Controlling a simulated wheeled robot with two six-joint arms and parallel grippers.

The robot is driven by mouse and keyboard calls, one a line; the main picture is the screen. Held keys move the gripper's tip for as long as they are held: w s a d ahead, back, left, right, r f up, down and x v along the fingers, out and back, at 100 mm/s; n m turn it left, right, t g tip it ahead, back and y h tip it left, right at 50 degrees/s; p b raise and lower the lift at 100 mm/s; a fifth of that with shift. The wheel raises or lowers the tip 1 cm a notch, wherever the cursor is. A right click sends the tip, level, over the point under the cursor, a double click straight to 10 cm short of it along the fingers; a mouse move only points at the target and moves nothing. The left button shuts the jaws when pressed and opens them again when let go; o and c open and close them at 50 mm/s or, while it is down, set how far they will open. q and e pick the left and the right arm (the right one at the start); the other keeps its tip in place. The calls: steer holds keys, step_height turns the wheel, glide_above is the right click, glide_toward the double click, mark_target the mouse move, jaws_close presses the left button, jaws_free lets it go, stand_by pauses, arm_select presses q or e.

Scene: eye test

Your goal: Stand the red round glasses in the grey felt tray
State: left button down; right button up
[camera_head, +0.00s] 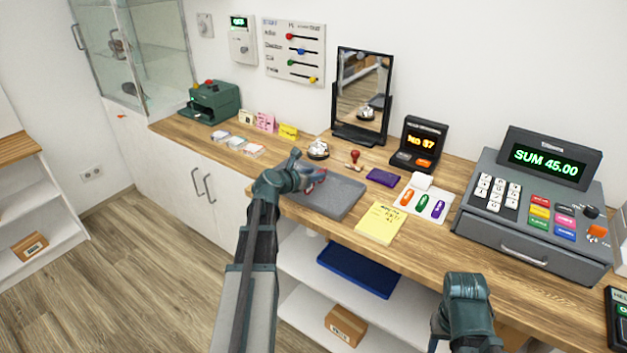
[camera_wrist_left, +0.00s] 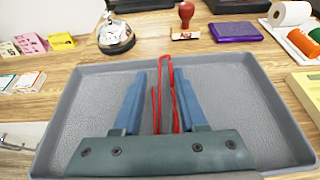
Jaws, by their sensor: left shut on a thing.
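My left gripper (camera_head: 305,172) is shut on the red round glasses (camera_head: 319,176) over the grey felt tray (camera_head: 338,197). In the left wrist view, the glasses (camera_wrist_left: 164,64) show as thin red frames, seen nearly edge-on and upright between the blue fingers of the left gripper (camera_wrist_left: 167,84). The tray (camera_wrist_left: 235,88) lies under and around them and is otherwise bare. I cannot tell whether the glasses touch the tray floor. Part of my right arm shows at the bottom right of the head view, but its fingers do not show.
A call bell (camera_head: 318,149), a red-handled stamp (camera_head: 354,160) and a purple case (camera_head: 383,177) stand behind the tray. A yellow notepad (camera_head: 380,223) lies to its right. The cash register (camera_head: 530,208) stands further right. A mirror (camera_head: 361,95) stands at the back.

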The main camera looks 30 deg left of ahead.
arm_select(q)
steer(key=shift+r, duration=0.1)
steer(key=shift+f, duration=0.25)
steer(key=shift+c, duration=2.3)
jaws_free()
steer(key=shift+r, duration=0.1)
steer(key=shift+s+r+p, duration=0.1)
steer(key=shift+r+p, duration=0.2)
steer(key=p+v, duration=0.4)
steer(key=v, duration=0.7)
steer(key=shift+s, duration=0.35)
